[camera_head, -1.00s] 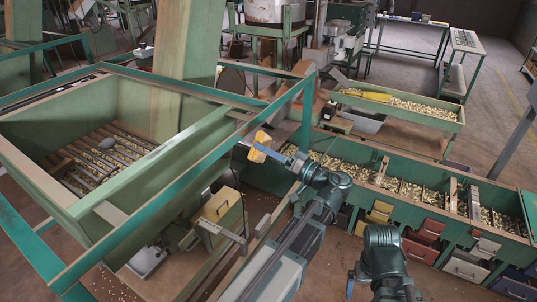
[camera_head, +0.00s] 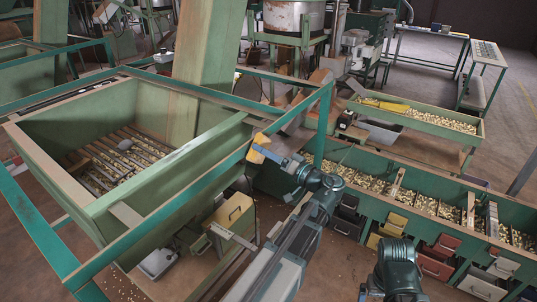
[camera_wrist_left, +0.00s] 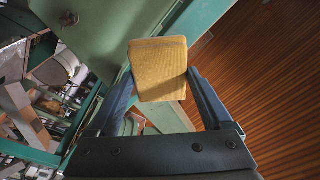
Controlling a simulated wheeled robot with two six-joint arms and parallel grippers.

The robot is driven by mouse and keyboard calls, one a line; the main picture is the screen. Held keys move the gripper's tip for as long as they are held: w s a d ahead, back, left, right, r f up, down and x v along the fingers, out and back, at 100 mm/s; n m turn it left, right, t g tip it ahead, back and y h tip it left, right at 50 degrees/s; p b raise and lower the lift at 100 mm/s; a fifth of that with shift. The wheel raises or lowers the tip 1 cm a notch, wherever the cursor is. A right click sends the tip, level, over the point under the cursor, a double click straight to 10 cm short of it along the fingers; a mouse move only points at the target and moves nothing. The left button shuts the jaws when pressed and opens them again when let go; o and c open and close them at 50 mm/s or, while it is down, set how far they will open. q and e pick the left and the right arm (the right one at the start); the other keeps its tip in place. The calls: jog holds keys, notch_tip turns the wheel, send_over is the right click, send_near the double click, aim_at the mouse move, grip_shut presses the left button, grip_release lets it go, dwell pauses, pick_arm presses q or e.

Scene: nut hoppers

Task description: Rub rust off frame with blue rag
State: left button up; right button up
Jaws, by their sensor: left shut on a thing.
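My left gripper (camera_head: 268,152) is shut on a yellow block (camera_head: 256,148), which looks like a sponge. The block also shows between the two fingers in the left wrist view (camera_wrist_left: 160,68). I see no blue rag. The green frame (camera_head: 192,175) is a sloping rail around the hopper, with brown, rust-coloured edges. The block overlaps this rail in the head view; I cannot tell whether they touch. In the left wrist view a green bar (camera_wrist_left: 190,22) passes behind the block. My right arm shows at the lower right, but its gripper is outside the picture.
The green hopper (camera_head: 165,175) with nuts on slats stands at the left. A long green trough of nuts (camera_head: 425,203) with drawers below runs along the right. A yellow-green box (camera_head: 230,215) sits under the rail. Open floor lies at the back right.

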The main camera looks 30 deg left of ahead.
aim_at(269, 147)
pick_arm(q)
jog(key=shift+a, duration=0.95)
dwell(0.6)
jog(key=shift+w, duration=0.15)
jog(key=shift+w+d, duration=0.15)
jog(key=shift+w, duration=0.85)
jog(key=shift+w+d, duration=0.1)
jog(key=shift+w, duration=0.85)
jog(key=shift+w+d, duration=0.2)
jog(key=shift+w, duration=3.8)
jog(key=shift+s, duration=0.15)
jog(key=shift+s+a, duration=0.1)
jog(key=shift+s, duration=1.85)
